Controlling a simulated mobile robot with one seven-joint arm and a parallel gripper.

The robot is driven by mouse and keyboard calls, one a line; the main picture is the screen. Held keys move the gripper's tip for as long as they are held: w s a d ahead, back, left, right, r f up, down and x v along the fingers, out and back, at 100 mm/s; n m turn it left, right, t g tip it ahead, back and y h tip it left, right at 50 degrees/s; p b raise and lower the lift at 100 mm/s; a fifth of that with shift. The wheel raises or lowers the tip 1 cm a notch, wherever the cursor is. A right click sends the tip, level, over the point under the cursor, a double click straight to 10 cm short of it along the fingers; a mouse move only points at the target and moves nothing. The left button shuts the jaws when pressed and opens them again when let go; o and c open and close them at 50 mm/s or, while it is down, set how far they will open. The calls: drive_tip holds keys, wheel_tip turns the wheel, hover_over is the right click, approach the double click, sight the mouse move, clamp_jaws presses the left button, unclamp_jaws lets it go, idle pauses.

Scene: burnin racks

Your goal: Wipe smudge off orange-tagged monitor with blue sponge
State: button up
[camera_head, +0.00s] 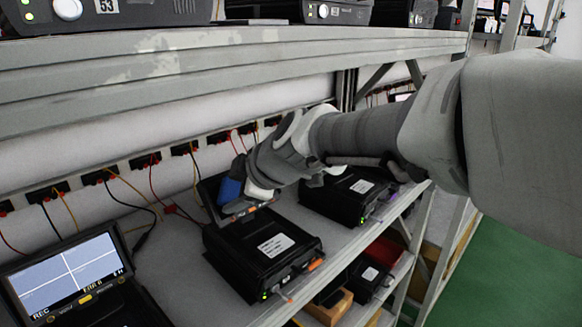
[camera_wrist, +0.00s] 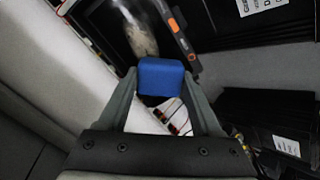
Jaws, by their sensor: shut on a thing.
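My gripper (camera_wrist: 160,88) is shut on the blue sponge (camera_wrist: 160,76), which sits between its fingertips. The sponge also shows in the head view (camera_head: 230,190), at the end of my arm over the shelf. In the wrist view, a black-framed monitor (camera_wrist: 174,30) with orange marks on its edge lies just beyond the sponge. A pale brownish smudge (camera_wrist: 141,40) shows on its screen. I cannot tell whether the sponge touches the screen. In the head view, my gripper hides most of this monitor (camera_head: 208,192).
Another monitor (camera_head: 70,273) with a lit screen stands at the lower left. Black boxes (camera_head: 262,250) with white labels lie on the shelf (camera_head: 180,255) near my arm. Cables run along the back wall. An upper shelf beam (camera_head: 230,62) crosses above my arm.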

drive_tip(key=shift+w+a+f+b, duration=0.25)
drive_tip(key=shift+a+f+b, duration=0.05)
drive_tip(key=shift+f+b, duration=0.05)
drive_tip(key=shift+d, duration=0.1)
drive_tip(key=shift+w+d+f+b, duration=0.15)
drive_tip(key=shift+w+b, duration=0.1)
drive_tip(key=shift+b, duration=0.2)
drive_tip(key=shift+w+d+b, duration=0.75)
drive_tip(key=shift+w+b, duration=0.05)
drive_tip(key=shift+b, duration=0.35)
drive_tip(key=shift+w+d+r+b, duration=0.2)
drive_tip(key=shift+w+d+b, duration=0.1)
drive_tip(key=shift+w+d, duration=0.1)
drive_tip(key=shift+w+d+f+b, duration=0.2)
drive_tip(key=shift+w+d+b, duration=0.5)
drive_tip(key=shift+b, duration=0.25)
drive_tip(key=shift+w+d+r+b, duration=0.15)
drive_tip(key=shift+w+d+b, duration=0.35)
drive_tip(key=shift+w, duration=0.15)
drive_tip(key=shift+b, duration=0.4)
